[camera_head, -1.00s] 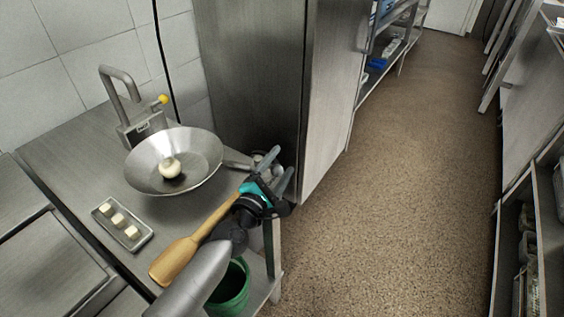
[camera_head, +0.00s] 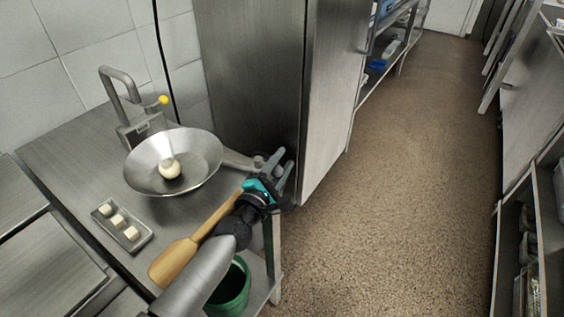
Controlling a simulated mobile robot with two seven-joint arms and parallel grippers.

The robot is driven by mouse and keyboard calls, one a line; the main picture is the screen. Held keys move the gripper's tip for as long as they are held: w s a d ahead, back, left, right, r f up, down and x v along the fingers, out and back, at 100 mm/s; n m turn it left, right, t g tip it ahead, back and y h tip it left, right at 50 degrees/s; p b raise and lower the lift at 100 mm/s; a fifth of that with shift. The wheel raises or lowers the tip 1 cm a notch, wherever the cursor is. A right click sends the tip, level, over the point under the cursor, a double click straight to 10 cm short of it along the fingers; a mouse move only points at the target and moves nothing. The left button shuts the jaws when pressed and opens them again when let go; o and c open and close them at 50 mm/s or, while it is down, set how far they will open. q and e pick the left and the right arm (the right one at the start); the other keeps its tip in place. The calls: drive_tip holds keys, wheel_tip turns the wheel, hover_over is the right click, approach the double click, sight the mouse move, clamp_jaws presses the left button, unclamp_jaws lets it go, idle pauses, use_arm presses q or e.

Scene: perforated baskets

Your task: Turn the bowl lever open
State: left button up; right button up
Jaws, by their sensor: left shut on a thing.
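A wide steel bowl (camera_head: 140,172) sits on the counter at the left, with a round white piece (camera_head: 169,169) inside it. A metal lever (camera_head: 238,161) sticks out from the bowl's right side toward the counter's right edge. My left gripper (camera_head: 281,161), with a teal band, reaches up from the bottom and is shut on the lever's outer end. The fingers partly hide that end, so the exact contact is hard to see. My right gripper is out of view.
A wooden paddle (camera_head: 178,258) lies partly behind my left arm. A small tray (camera_head: 137,243) holds white cubes. A bent metal pipe (camera_head: 118,73) and a yellow knob (camera_head: 163,99) stand behind the bowl. A steel cabinet (camera_head: 255,75) rises close behind; a green bucket (camera_head: 238,285) is below.

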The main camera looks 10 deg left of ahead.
use_arm(q)
clamp_jaws()
drive_tip(key=shift+w+n+y+p, duration=0.15)
drive_tip(key=shift+n+y+p, duration=0.25)
drive_tip(key=shift+y+p, duration=0.15)
drive_tip(key=o, duration=1)
unclamp_jaws()
drive_tip(key=shift+c, duration=0.2)
drive_tip(key=s+a, duration=0.2)
drive_tip(key=s, duration=1.3)
